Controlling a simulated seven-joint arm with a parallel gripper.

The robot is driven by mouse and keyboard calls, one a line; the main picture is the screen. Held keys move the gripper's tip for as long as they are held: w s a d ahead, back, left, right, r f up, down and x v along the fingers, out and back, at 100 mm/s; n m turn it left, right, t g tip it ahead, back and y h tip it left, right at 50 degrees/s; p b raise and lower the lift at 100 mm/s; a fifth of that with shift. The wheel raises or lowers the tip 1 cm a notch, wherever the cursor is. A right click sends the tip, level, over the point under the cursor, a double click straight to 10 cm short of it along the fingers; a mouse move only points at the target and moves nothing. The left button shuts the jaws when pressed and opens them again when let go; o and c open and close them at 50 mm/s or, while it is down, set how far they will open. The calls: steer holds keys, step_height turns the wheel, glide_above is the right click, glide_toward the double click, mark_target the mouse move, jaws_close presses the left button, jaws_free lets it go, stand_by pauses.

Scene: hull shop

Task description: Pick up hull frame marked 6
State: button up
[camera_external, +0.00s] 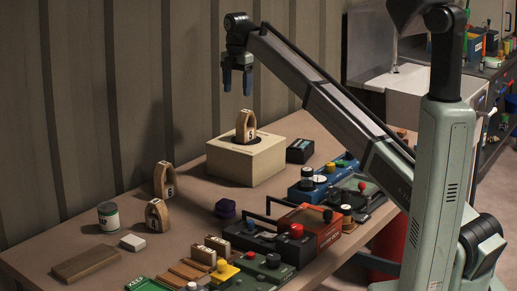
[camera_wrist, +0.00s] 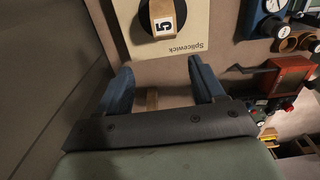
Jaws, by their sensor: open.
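My gripper (camera_external: 237,84) is open and empty, pointing down above the pale box (camera_external: 226,164). Its blue fingers also show in the wrist view (camera_wrist: 162,80). An arch-shaped wooden frame (camera_external: 246,121) stands on the box over a dark round spot; its label reads 5 in the wrist view (camera_wrist: 163,22). Two similar frames stand on the bench at left: a rear one (camera_external: 158,177) and a front one (camera_external: 151,215).
A can (camera_external: 108,216), a white block (camera_external: 132,242) and a brown plank (camera_external: 86,263) lie near the left frames. The wall stands close behind the bench.

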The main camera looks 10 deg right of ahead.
steer(key=s+a+f+n, duration=0.1)
steer(key=s+a+f, duration=0.1)
steer(key=s+a, duration=0.3)
steer(key=s+a+f+n, duration=0.1)
steer(key=s+a+f, duration=0.1)
steer(key=a, duration=0.5)
glide_above(165, 163)
steer(key=s, duration=0.1)
steer(key=shift+n, duration=0.3)
steer(key=f, duration=0.5)
steer(key=shift+s+d+f, duration=0.15)
steer(key=shift+d+f, duration=0.05)
steer(key=shift+d, duration=0.1)
steer(key=shift+w+f+m, duration=0.15)
steer(key=shift+w+m, duration=0.2)
steer(key=shift+m, duration=0.25)
steer(key=shift+w+a+m, duration=0.25)
steer(key=shift+m, duration=0.75)
steer(key=shift+f, duration=0.15)
step_height(165, 163, down, 8)
steer(key=shift+r, duration=0.1)
steer(key=shift+w+a+f, duration=0.1)
steer(key=shift+a+f, duration=0.05)
steer(key=shift+f, duration=1.3)
steer(key=shift+w+a+f, duration=0.1)
steer(key=shift+f, duration=1.3)
steer(key=shift+c, duration=0.5)
